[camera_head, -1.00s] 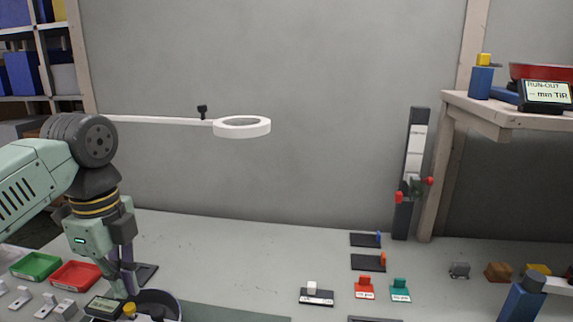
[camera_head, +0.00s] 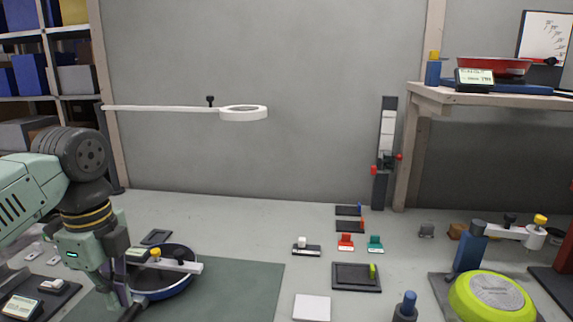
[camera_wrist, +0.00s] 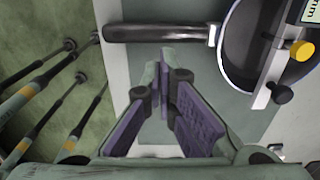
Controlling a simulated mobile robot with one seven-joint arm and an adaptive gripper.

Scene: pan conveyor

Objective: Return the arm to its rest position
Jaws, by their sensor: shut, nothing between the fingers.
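My green-grey arm enters at the left of the head view, bent down at the wrist. My gripper (camera_head: 121,299) points down beside a dark pan with a blue outside (camera_head: 177,284). Its purple fingers also show in the wrist view (camera_wrist: 163,75), shut with nothing between them. The pan's black handle (camera_wrist: 158,32) lies just beyond the fingertips in the wrist view, apart from them in the picture. The pan bowl (camera_wrist: 242,45) is at the upper right there. A gauge with a yellow knob (camera_wrist: 300,51) sits across the pan.
A green mat (camera_head: 235,290) lies under the pan. A ring lamp (camera_head: 243,113) reaches over the bench from the left. A lime-green pan (camera_head: 465,297) lies bottom up at the right. Small fixtures and a black tray (camera_head: 341,284) stand mid-bench. A raised shelf (camera_head: 500,99) is at the right.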

